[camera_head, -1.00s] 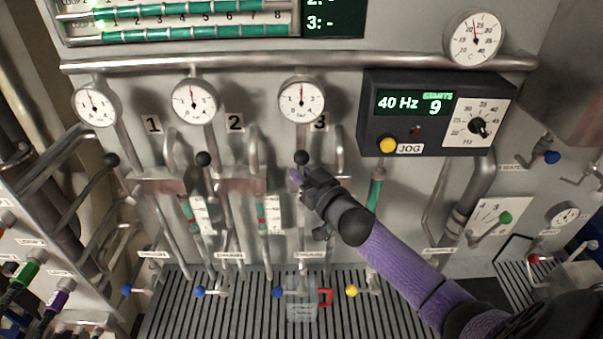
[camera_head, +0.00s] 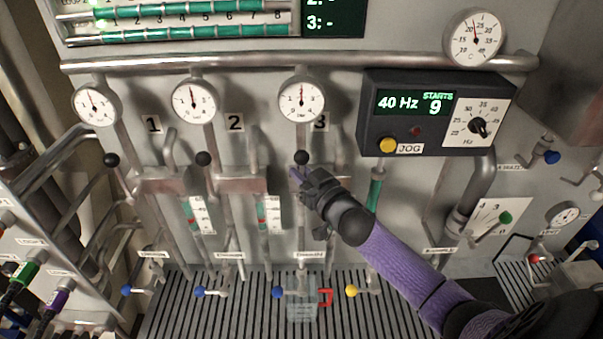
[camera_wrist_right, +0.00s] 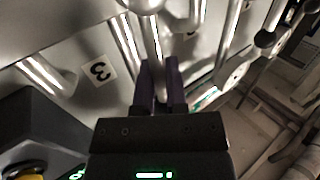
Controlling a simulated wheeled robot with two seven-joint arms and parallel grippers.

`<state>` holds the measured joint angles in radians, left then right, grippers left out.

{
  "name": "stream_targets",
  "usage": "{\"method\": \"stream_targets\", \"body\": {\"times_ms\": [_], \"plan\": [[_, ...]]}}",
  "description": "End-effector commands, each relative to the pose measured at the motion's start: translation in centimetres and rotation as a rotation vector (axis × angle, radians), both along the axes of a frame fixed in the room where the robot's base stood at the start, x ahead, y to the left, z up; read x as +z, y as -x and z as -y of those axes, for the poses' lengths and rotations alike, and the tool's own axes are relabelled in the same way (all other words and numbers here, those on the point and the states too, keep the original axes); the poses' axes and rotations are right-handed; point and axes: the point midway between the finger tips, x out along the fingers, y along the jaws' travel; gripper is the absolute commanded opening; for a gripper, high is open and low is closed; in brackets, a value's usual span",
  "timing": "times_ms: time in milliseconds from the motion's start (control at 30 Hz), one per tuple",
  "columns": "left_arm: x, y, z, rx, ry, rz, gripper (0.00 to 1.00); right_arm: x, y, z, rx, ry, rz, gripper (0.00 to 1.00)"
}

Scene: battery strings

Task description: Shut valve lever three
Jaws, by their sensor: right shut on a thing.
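Valve lever three is a metal lever with a black ball knob (camera_head: 302,157), below the gauge and beside the label 3 (camera_head: 320,122). My right gripper (camera_head: 297,176) is at this lever, just under the knob. In the right wrist view the purple fingers (camera_wrist_right: 160,88) are on either side of a metal rod (camera_wrist_right: 150,45), shut on it. The lever's lower part is partly hidden by my gripper. The label 3 also shows in the right wrist view (camera_wrist_right: 99,71). My left gripper is in no view.
Levers one and two have black knobs (camera_head: 111,160) (camera_head: 204,159) to the left. A dark control box (camera_head: 436,112) with a yellow button sits right of the lever.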

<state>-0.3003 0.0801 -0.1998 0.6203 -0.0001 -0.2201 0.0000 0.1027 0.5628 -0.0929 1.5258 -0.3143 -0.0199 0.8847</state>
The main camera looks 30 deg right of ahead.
Motion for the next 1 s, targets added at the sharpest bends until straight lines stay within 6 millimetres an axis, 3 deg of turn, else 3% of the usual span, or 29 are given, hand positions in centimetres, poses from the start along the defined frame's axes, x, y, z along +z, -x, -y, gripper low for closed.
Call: {"method": "stream_targets", "body": {"times_ms": [367,1000], "plan": [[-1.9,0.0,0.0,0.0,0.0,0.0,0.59,-0.6,0.6,1.0,-0.002,-0.137,0.083,0.0],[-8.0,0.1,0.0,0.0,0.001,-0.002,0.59,-2.5,2.5,4.1,-0.002,-0.65,0.397,0.0]]}}
